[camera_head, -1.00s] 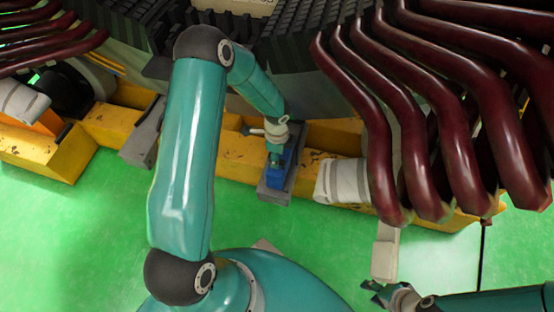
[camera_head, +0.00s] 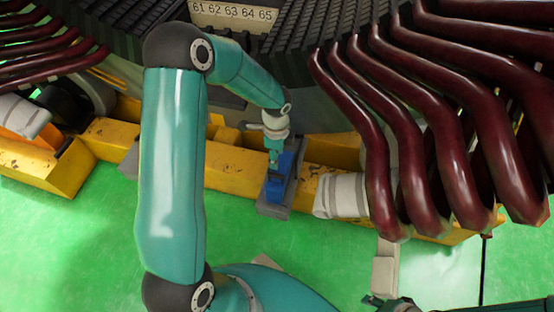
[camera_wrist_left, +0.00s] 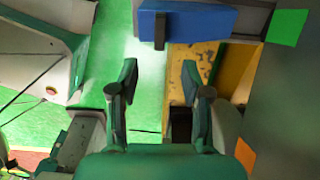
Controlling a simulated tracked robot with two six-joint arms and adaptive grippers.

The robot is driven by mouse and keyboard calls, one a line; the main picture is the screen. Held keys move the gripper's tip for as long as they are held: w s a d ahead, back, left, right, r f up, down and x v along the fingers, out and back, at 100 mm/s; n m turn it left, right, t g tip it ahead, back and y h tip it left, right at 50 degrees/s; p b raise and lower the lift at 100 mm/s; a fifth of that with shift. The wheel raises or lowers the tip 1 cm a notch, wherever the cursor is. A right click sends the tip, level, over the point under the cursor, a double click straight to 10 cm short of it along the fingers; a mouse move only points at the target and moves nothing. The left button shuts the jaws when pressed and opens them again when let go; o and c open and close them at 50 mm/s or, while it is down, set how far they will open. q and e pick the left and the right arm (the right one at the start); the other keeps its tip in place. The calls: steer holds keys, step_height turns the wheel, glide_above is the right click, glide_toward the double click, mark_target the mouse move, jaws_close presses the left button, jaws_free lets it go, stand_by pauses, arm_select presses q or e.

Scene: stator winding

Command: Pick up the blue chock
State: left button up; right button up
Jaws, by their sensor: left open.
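The blue chock (camera_head: 282,178) sits on a grey block (camera_head: 274,209) in front of the yellow beam. My left gripper (camera_head: 273,156) is small in the head view and appears just above or behind the chock's far end. In the left wrist view the chock (camera_wrist_left: 205,21) lies at the top, beyond the fingertips. There, my left gripper (camera_wrist_left: 160,68) has its two fingers spread with nothing between them. A thin dark bar crosses the chock's left part. My right gripper (camera_head: 373,300) shows only partly at the bottom edge, and its jaw state is unclear.
The yellow beam (camera_head: 232,170) runs across behind the chock. Thick dark red coils (camera_head: 455,130) hang to the right, with a white wrapped piece (camera_head: 340,196) close by. The stator's dark teeth (camera_head: 310,32) stand above. Green floor (camera_head: 90,240) is open in front.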

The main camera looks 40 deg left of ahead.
arm_select(q)
step_height(320, 180, up, 5)
steer(key=p, duration=0.7)
glide_above(276, 174)
steer(key=f+b, duration=0.1)
steer(key=f, duration=0.3)
steer(key=f+b, duration=0.1)
steer(key=f, duration=0.3)
steer(key=f+b, duration=0.2)
steer(key=f, duration=0.2)
steer(key=shift+d+f, duration=0.2)
steer(key=shift+d, duration=0.2)
steer(key=f, duration=0.1)
steer(key=f+b, duration=0.1)
steer(key=f, duration=0.3)
steer(key=shift+a+f+b, duration=0.1)
steer(key=shift+a+b, duration=0.2)
steer(key=shift+b, duration=0.1)
jaws_close()
